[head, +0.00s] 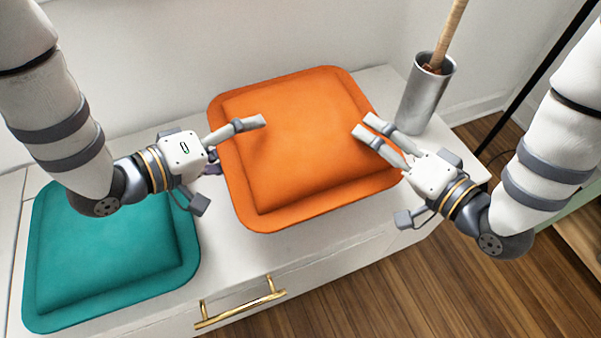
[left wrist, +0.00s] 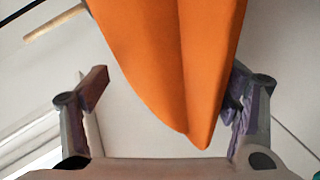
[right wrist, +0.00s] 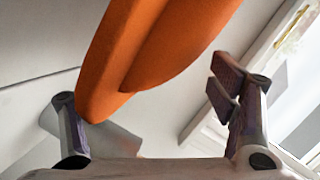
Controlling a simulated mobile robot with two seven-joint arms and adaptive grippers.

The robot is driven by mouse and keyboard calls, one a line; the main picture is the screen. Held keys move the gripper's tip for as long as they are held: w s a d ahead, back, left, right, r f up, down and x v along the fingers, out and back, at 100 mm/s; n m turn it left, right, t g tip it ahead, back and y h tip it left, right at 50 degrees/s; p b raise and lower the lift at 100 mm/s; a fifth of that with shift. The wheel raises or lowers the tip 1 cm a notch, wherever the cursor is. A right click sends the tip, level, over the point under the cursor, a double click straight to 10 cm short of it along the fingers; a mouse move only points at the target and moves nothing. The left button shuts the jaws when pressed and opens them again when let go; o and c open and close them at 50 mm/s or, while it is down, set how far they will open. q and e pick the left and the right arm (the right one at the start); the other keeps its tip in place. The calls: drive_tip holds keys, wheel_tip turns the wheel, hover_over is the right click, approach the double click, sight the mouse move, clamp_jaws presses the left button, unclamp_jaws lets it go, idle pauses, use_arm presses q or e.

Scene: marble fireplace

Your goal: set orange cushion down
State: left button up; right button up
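The orange cushion (head: 300,140) is in the middle of the head view, over the white cabinet top (head: 215,240); I cannot tell whether it rests fully on it. My left gripper (head: 238,145) is at its left edge, one finger above it and the other partly hidden. In the left wrist view the cushion (left wrist: 175,60) is between spread fingers, close to the right finger and apart from the left. My right gripper (head: 364,124) is at the right edge. In the right wrist view its fingers are spread, with the cushion (right wrist: 135,65) nearer the left finger.
A teal cushion (head: 110,255) lies on the cabinet at the left. A metal cup (head: 427,95) holding a wooden stick (head: 450,35) stands at the back right. A gold drawer handle (head: 240,308) is on the cabinet front. Wooden floor (head: 420,290) lies to the right.

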use_arm(q)
drive_tip(key=shift+o, duration=0.2)
drive_tip(key=shift+a, duration=0.1)
use_arm(e)
drive_tip(key=shift+o, duration=0.6)
drive_tip(key=shift+w+d+r, duration=0.1)
use_arm(q)
drive_tip(key=shift+a, duration=0.1)
use_arm(e)
drive_tip(key=shift+s+d, duration=0.2)
drive_tip(key=shift+d, duration=0.05)
use_arm(q)
drive_tip(key=v, duration=1.1)
drive_tip(key=shift+s+a+r, duration=0.15)
drive_tip(key=shift+s+a, duration=0.1)
drive_tip(key=shift+a, duration=0.05)
use_arm(e)
drive_tip(key=v, duration=1.1)
drive_tip(key=shift+s, duration=0.25)
drive_tip(key=shift+r, duration=0.2)
